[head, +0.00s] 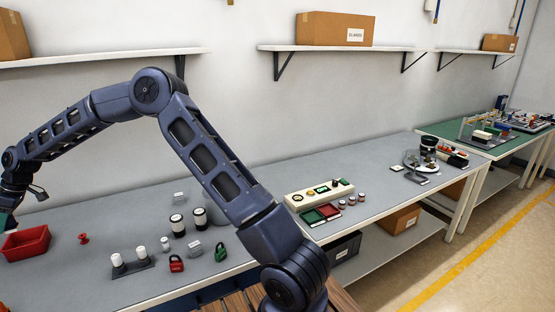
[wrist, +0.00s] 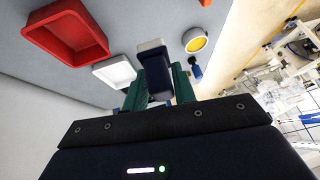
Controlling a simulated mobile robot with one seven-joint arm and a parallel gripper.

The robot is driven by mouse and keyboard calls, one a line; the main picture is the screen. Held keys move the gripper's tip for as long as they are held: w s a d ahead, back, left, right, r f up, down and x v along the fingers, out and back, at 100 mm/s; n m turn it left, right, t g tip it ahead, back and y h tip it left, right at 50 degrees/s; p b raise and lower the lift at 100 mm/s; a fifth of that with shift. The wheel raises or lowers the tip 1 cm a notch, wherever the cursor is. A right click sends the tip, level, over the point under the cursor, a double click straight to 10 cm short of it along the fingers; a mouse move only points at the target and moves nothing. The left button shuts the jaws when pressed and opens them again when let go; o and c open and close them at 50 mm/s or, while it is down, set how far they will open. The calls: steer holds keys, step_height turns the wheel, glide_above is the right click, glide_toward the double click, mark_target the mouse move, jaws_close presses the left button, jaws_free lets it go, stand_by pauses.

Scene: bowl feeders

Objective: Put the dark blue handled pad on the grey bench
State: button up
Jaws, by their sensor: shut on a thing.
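My gripper (wrist: 159,84), with green fingers, is shut on the dark blue handled pad (wrist: 156,72) in the wrist view. The pad's dark blue body lies between the fingers, with a pale grey end beyond it. In the head view my gripper (head: 7,218) is at the left edge, partly cut off, and I cannot make out the pad there. The grey bench (head: 105,218) runs along the wall; its top also shows in the wrist view (wrist: 125,22). The pad looks apart from the bench top, but its height is unclear.
A red tray (head: 25,243) is beside my gripper. A white tray (wrist: 114,72) and a round yellow-centred thing (wrist: 195,41) show near the pad. A red knob (head: 83,238), a dark stand with white cylinders (head: 133,266) and padlocks (head: 177,263) stand farther right.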

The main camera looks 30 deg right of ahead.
steer(key=w+d+f+m+t+h, duration=0.15)
steer(key=w+d+f+m, duration=0.25)
steer(key=w+d, duration=0.65)
steer(key=w+d+f+m+t, duration=0.4)
steer(key=w+d, duration=0.3)
steer(key=d, duration=0.6)
steer(key=w+d+f+m+t+h, duration=0.15)
steer(key=w+d+f+m, duration=0.3)
steer(key=w+d, duration=0.5)
steer(key=w+d+m+h, duration=0.1)
steer(key=w+d+m, duration=0.15)
steer(key=d, duration=0.75)
steer(key=w+d+m+t+h, duration=0.15)
steer(key=d+m, duration=0.25)
steer(key=d, duration=0.6)
steer(key=w+d+m+h, duration=0.15)
steer(key=d+m, duration=0.25)
steer(key=d, duration=0.6)
steer(key=s+d+r+m+g+h, duration=0.25)
steer(key=d+m, duration=0.25)
steer(key=d, duration=1)
steer(key=s+d+r+m+g+h, duration=0.1)
steer(key=s+d+r+m, duration=0.3)
steer(key=d, duration=1.1)
steer(key=s+d+r+m+g+h, duration=0.25)
steer(key=d+m, duration=0.25)
steer(key=d, duration=1)
steer(key=f, duration=2)
steer(key=shift+a, duration=0.2)
